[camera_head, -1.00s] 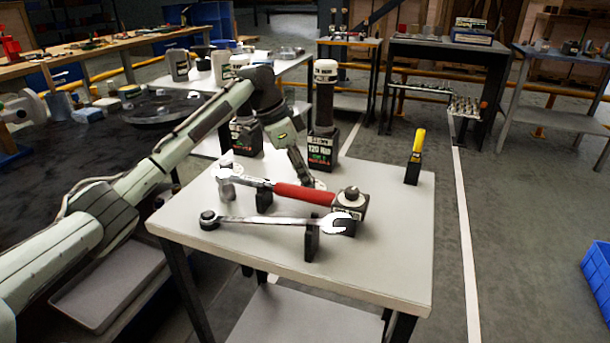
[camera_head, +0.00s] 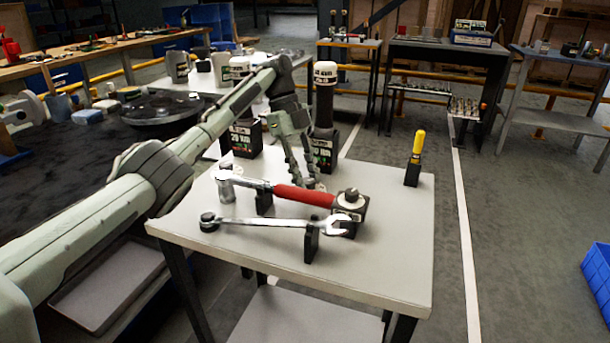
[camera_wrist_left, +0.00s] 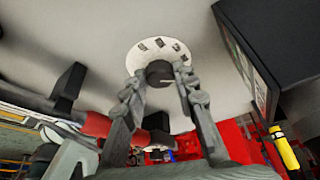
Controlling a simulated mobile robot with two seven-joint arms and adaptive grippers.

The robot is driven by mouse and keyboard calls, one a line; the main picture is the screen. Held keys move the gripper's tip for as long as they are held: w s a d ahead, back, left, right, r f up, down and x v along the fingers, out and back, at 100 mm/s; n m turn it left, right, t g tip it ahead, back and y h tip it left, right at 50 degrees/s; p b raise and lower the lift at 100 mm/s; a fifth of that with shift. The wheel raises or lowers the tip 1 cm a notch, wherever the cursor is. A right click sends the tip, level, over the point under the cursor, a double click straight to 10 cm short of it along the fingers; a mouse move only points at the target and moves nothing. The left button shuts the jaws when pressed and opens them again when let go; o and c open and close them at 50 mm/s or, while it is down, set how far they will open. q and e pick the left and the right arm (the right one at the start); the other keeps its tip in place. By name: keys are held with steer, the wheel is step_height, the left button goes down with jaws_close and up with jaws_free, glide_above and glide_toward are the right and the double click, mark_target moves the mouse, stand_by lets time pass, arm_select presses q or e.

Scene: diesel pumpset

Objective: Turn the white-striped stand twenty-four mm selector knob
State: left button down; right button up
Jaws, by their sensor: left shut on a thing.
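The selector knob (camera_wrist_left: 159,72) is a small dark round knob with a pale mark at its edge, seen in the left wrist view. It sits in the middle of a white round dial plate (camera_wrist_left: 142,49) with several dark printed marks. My left gripper (camera_wrist_left: 160,80) has one finger on each side of the knob, shut on it. In the head view my left gripper (camera_head: 304,178) points down at the tabletop behind the red-handled wrench; its fingers and the wrench hide the knob there. My right gripper is in neither view.
The red-handled torque wrench (camera_head: 300,195) and a combination spanner (camera_head: 265,222) lie on black supports on the grey table (camera_head: 380,270). Two black-based stands (camera_head: 321,148) rise behind the gripper. A yellow-handled tool (camera_head: 418,143) stands at the right. The table's front right is clear.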

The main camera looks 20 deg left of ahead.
mark_target(306, 179)
arm_select(q)
steer(key=shift+w+m+g+y, duration=0.1)
steer(key=shift+m+g+y, duration=0.2)
steer(key=shift+m, duration=0.8)
steer(key=c, duration=1.2)
jaws_free()
step_height(306, 179, up, 10)
steer(key=shift+r, duration=0.1)
